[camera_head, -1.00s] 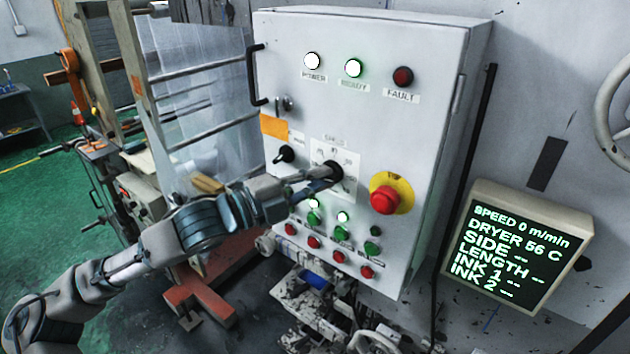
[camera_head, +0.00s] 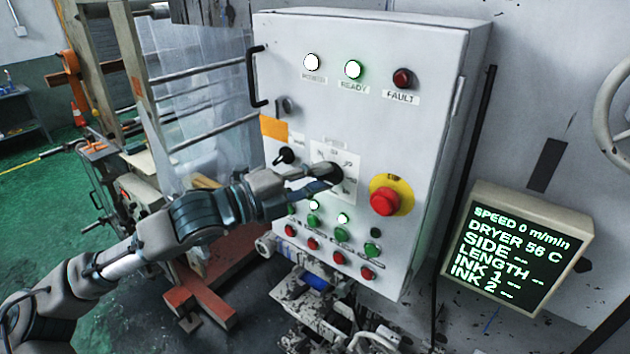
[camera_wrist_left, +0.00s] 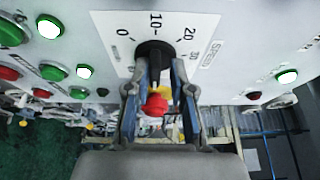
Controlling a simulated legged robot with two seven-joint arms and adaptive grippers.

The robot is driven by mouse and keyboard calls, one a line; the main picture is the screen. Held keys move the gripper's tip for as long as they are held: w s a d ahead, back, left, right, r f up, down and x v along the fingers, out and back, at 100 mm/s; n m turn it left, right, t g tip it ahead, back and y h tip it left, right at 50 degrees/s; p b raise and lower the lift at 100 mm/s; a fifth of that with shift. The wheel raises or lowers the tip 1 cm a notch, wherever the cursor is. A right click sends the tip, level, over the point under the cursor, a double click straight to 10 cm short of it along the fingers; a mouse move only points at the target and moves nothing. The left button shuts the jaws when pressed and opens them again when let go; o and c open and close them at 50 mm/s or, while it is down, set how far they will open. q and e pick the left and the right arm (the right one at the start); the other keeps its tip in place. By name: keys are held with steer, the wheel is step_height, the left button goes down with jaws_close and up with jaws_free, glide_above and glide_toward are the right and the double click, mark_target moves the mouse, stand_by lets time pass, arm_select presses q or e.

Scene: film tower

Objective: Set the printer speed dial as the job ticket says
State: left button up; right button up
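The speed dial is a black knob on a white scale plate (camera_head: 349,160) on the control cabinet; it also shows in the left wrist view as the speed dial (camera_wrist_left: 154,49). Its scale reads 0, 10, 20 and 30, and the knob's top lies by the 10 mark. My left gripper (camera_wrist_left: 160,72) has its fingertips on both sides of the knob and appears shut on it. In the head view my left gripper (camera_head: 318,184) partly covers the dial. No readable job ticket shows. My right gripper is not in view.
A red emergency stop (camera_head: 384,202) sits right of the dial. A black selector (camera_head: 285,156) is at its left, with lit green buttons (camera_head: 313,205) below. The display (camera_head: 517,253) reads speed 0 m/min. The ready lamp (camera_head: 353,69) is lit green.

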arm_select(q)
steer(key=o, duration=0.7)
steer(key=shift+w+d+f, duration=0.1)
steer(key=shift+w+f, duration=0.15)
steer(key=shift+o, duration=0.2)
steer(key=shift+w+d+f, duration=0.1)
steer(key=shift+w+d, duration=0.05)
steer(key=shift+w, duration=0.15)
steer(key=v, duration=1.2)
steer(key=shift+w, duration=0.15)
